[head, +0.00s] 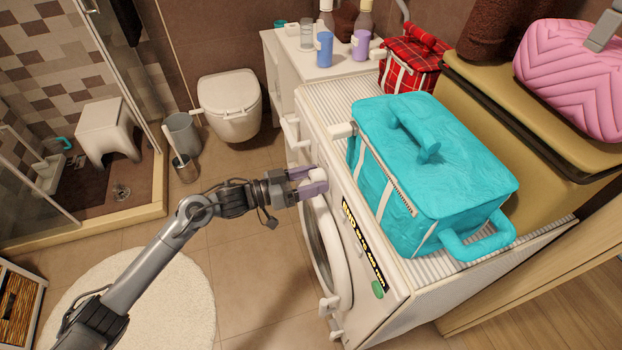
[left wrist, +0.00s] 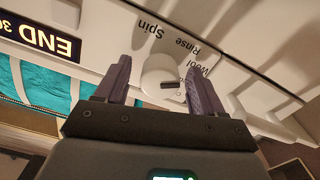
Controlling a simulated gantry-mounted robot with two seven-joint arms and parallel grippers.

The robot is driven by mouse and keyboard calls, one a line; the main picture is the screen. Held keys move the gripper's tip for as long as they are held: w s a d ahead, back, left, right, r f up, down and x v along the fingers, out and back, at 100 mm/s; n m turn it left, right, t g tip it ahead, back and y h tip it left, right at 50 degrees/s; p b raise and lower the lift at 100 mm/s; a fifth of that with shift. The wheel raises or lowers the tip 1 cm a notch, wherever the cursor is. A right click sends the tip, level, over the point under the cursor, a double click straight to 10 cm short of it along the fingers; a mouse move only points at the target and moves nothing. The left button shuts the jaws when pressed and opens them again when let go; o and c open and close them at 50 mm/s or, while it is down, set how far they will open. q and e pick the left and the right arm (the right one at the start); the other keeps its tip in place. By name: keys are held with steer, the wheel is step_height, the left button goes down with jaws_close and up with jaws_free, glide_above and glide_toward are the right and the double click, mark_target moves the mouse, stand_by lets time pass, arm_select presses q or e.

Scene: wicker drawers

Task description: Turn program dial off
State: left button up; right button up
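The white program dial (left wrist: 160,75) is on the washing machine's front panel, with a black mark on its face. "Spin", "Rinse" and "Wool" are printed around it in the left wrist view. My left gripper (head: 318,181) is at the panel in the head view, with its purple fingers apart. In the left wrist view the open fingers (left wrist: 160,82) stand on either side of the dial. I cannot tell whether either finger touches it. The washing machine (head: 400,270) has a lit display (head: 364,243) reading "END" and a round door (head: 325,250) below. My right gripper is not in view.
A turquoise bag (head: 440,160) sits on the machine's top, close to the panel edge. A white cabinet (head: 290,75) with bottles and cups stands behind. A toilet (head: 230,105) and a bin (head: 184,135) are at the back.

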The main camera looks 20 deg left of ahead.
arm_select(q)
steer(key=c, duration=1)
